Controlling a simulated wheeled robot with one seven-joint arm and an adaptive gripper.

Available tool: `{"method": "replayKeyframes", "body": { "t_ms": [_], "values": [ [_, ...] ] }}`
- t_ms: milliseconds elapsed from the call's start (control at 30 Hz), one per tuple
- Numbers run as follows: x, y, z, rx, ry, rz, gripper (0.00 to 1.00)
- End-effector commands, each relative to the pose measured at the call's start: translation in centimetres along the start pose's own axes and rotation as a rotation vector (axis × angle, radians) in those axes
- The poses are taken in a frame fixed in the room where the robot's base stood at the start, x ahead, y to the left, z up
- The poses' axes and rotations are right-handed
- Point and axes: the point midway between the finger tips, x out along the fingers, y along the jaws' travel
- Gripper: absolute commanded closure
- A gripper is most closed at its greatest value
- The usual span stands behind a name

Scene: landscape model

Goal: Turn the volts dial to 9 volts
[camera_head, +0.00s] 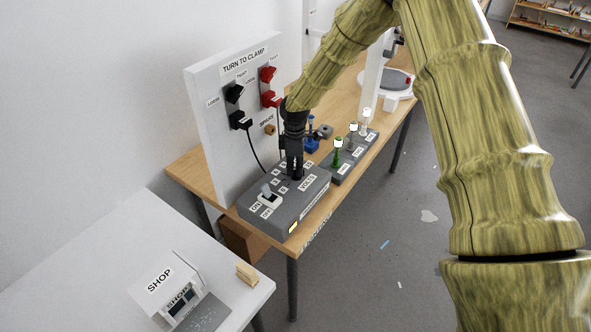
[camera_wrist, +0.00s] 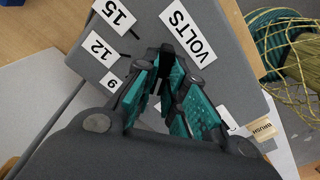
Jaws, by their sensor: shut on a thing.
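The grey power box (camera_head: 285,217) sits at the front end of the wooden table, with a rocker switch (camera_head: 269,195) on its top. In the wrist view its top carries a VOLTS label (camera_wrist: 188,33) and the labels 15 (camera_wrist: 115,14), 12 (camera_wrist: 98,46) and 9 (camera_wrist: 112,82). My gripper (camera_head: 293,174) points down onto the box top. In the wrist view its teal-padded fingers (camera_wrist: 167,70) are shut on the volts dial, which is mostly hidden between the fingertips. I cannot tell which number the dial points to.
A white board (camera_head: 225,115) with black and red clamp knobs stands behind the box. A white table (camera_head: 100,265) with a shop model (camera_head: 165,288) is at front left.

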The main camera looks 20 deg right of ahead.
Motion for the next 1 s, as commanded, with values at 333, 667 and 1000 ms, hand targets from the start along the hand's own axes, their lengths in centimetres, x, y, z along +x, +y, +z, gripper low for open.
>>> {"method": "replayKeyframes", "body": {
  "t_ms": [333,667,1000],
  "values": [
    [-0.06,0.33,-0.07,0.329,0.001,0.005,1.00],
    [-0.10,0.47,0.03,0.618,0.002,0.004,1.00],
    [-0.21,0.58,0.08,0.809,0.004,0.004,1.00]
  ]
}}
